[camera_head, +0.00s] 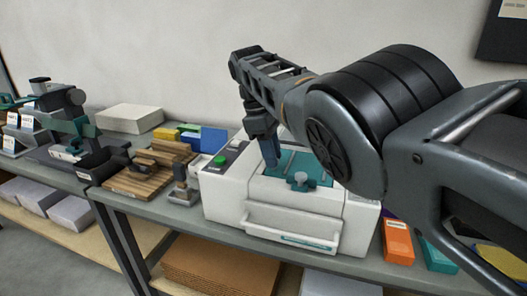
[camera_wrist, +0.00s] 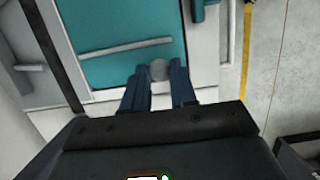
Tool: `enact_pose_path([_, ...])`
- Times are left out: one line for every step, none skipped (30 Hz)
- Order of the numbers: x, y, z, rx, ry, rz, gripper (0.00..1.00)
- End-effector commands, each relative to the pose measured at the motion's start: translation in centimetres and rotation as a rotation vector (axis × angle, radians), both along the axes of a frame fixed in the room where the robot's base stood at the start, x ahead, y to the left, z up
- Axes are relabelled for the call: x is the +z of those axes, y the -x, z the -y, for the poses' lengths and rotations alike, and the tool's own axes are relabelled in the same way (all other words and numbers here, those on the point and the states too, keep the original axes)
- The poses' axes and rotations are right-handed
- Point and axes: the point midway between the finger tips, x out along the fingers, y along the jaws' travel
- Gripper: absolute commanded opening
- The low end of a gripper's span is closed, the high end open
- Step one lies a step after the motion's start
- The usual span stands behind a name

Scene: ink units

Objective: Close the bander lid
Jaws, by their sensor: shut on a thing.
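The bander appears to be the white box-shaped machine (camera_head: 228,205) on the bench, with a teal panel (camera_head: 318,170) on its top. The panel fills the upper part of the wrist view (camera_wrist: 110,22) and has a pale bar (camera_wrist: 125,48) across it. My gripper (camera_head: 270,163) reaches down onto the panel's left side. In the wrist view, its two blue fingers (camera_wrist: 160,76) are around a round grey knob (camera_wrist: 159,69) and shut on it. I cannot tell how far the lid is open.
Left of the machine are a small grey stand (camera_head: 181,190), a wooden board (camera_head: 140,180) and blue and yellow boxes (camera_head: 213,140). An orange box (camera_head: 397,241) lies to its right. The wall is behind; lower shelves hold cardboard (camera_head: 215,270).

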Motion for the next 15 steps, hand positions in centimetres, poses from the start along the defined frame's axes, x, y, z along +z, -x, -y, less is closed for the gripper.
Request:
enact_pose_path([-0.4,0.12,0.0,0.001,0.002,-0.004,0.0])
enact_pose_path([-0.41,0.13,0.0,0.001,0.002,-0.004,0.0])
enact_pose_path([-0.42,0.13,0.0,0.001,0.001,-0.005,0.0])
enact_pose_path([-0.44,0.13,-0.01,0.001,0.001,-0.005,0.0])
enact_pose_path([-0.45,0.13,-0.02,0.001,0.001,-0.005,0.0])
enact_pose_path([-0.46,0.14,-0.03,0.001,0.001,-0.005,0.0])
enact_pose_path([-0.47,0.15,-0.03,0.001,0.001,-0.005,0.0])
enact_pose_path([-0.48,0.15,-0.04,0.001,0.001,-0.005,0.0])
enact_pose_path([-0.49,0.15,-0.05,0.001,0.001,-0.005,0.0])
enact_pose_path([-0.5,0.16,-0.05,0.001,0.001,-0.005,0.29])
enact_pose_path([-0.52,0.16,-0.06,0.001,0.001,-0.006,0.32])
enact_pose_path([-0.49,0.16,-0.06,0.001,0.001,-0.005,0.36])
enact_pose_path([-0.46,0.15,-0.06,0.001,0.0,-0.005,0.39])
enact_pose_path([-0.42,0.13,-0.05,0.001,0.0,-0.005,0.42])
enact_pose_path([-0.37,0.11,-0.05,0.001,0.001,-0.004,0.46])
